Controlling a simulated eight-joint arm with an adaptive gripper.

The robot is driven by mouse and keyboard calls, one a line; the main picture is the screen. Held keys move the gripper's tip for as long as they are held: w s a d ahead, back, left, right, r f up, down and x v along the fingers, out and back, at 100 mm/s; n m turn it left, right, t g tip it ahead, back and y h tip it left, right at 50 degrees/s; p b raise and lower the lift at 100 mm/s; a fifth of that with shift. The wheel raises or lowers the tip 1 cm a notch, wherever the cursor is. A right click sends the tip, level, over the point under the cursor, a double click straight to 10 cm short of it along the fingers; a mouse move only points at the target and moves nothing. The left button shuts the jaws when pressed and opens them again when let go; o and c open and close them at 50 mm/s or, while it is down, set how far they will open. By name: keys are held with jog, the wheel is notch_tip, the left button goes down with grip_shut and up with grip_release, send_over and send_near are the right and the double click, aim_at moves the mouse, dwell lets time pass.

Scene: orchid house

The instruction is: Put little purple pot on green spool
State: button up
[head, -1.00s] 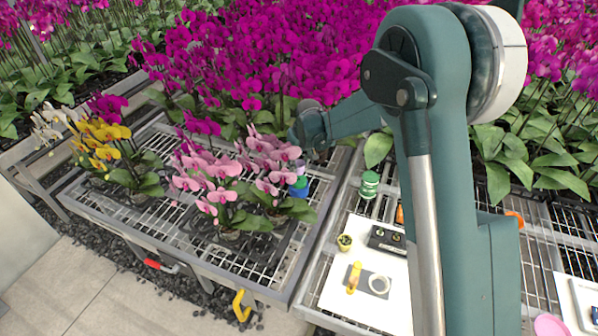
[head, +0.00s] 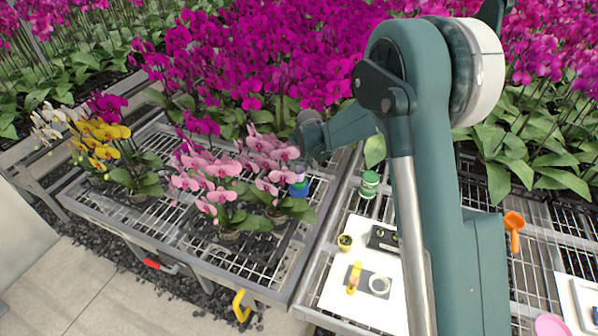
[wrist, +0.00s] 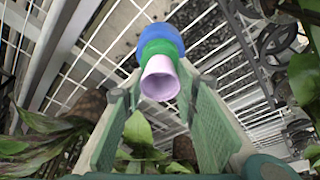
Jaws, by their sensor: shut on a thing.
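The little purple pot (wrist: 160,80) is pale lilac, its open mouth facing the wrist camera. It sits between the fingertips of my gripper (wrist: 162,84), which is shut on it. Directly beyond it in the wrist view are a green piece (wrist: 162,46) and a blue pot (wrist: 158,36), in line with it. In the head view the purple pot (head: 298,168) shows small above the blue pot (head: 300,190), beside the pink orchids. Whether it touches the green piece is unclear. The green spool (head: 369,186), with a pale band, stands upright on the right-hand bench.
Pink orchids (head: 222,180) crowd the left of the gripper; leaves also show close by in the wrist view. A gap separates the two mesh benches. An orange tool (head: 514,225) lies right.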

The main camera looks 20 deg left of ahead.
jog(key=o, duration=0.8)
jog(key=shift+c, duration=0.2)
jog(key=shift+r, duration=0.15)
jog(key=p+v, duration=0.1)
jog(key=v, duration=1.1)
jog(key=shift+a, duration=0.1)
dwell(0.4)
